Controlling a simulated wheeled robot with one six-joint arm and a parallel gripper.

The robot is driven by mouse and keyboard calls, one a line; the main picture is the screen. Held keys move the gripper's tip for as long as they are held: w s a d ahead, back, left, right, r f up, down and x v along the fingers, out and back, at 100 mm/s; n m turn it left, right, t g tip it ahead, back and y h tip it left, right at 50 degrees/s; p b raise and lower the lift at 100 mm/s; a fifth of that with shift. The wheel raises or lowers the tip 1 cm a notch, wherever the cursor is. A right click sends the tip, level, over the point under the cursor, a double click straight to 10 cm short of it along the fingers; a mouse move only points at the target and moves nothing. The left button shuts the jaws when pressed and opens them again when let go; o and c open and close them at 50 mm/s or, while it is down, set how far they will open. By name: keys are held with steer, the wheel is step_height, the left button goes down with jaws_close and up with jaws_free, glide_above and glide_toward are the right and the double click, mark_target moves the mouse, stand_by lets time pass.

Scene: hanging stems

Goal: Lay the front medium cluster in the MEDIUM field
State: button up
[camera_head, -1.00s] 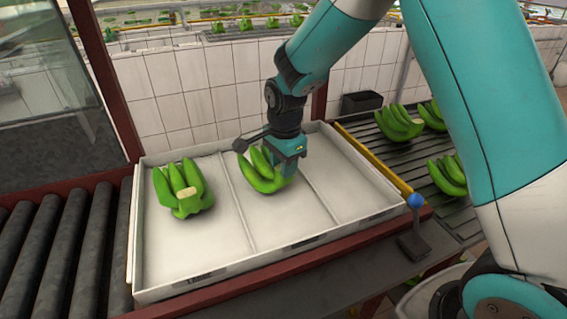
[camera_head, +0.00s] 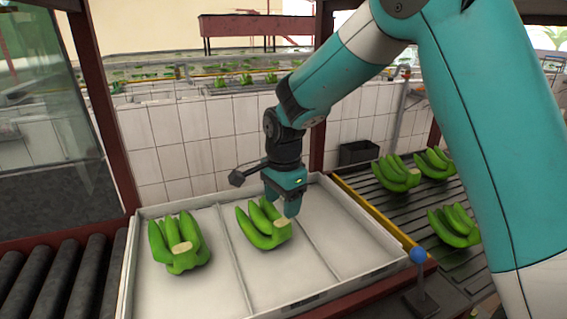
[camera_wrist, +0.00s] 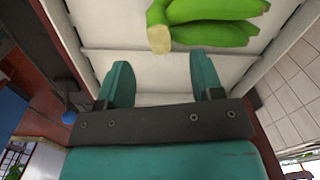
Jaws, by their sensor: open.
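A green banana cluster (camera_head: 264,224) lies in the middle field of the white tray (camera_head: 222,285), its pale cut crown toward the right. My gripper (camera_head: 282,207) is open and empty just above and beside the crown. In the wrist view the cluster (camera_wrist: 205,22) lies beyond the fingertips of my gripper (camera_wrist: 162,72), with its crown apart from both fingers. Field labels cannot be read in these frames.
Another cluster (camera_head: 180,243) lies in the tray's left field; the right field is empty. Several clusters (camera_head: 396,173) lie on the dark slatted conveyor to the right. A yellow rail (camera_head: 375,215) and a blue-knobbed lever (camera_head: 418,256) stand beside the tray. Rollers (camera_head: 60,285) are at left.

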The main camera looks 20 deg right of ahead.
step_height(320, 180, up, 12)
steer(key=s+a+f+n+y, duration=0.1)
steer(key=s+a+n+y, duration=0.1)
steer(key=s+n, duration=0.9)
steer(key=s+a+f+n+y, duration=0.1)
steer(key=s+a+n, duration=0.3)
steer(key=s+n, duration=0.7)
steer(key=s+y, duration=0.1)
steer(key=s, duration=0.4)
steer(key=shift+a+f, duration=0.15)
steer(key=shift+f, duration=0.15)
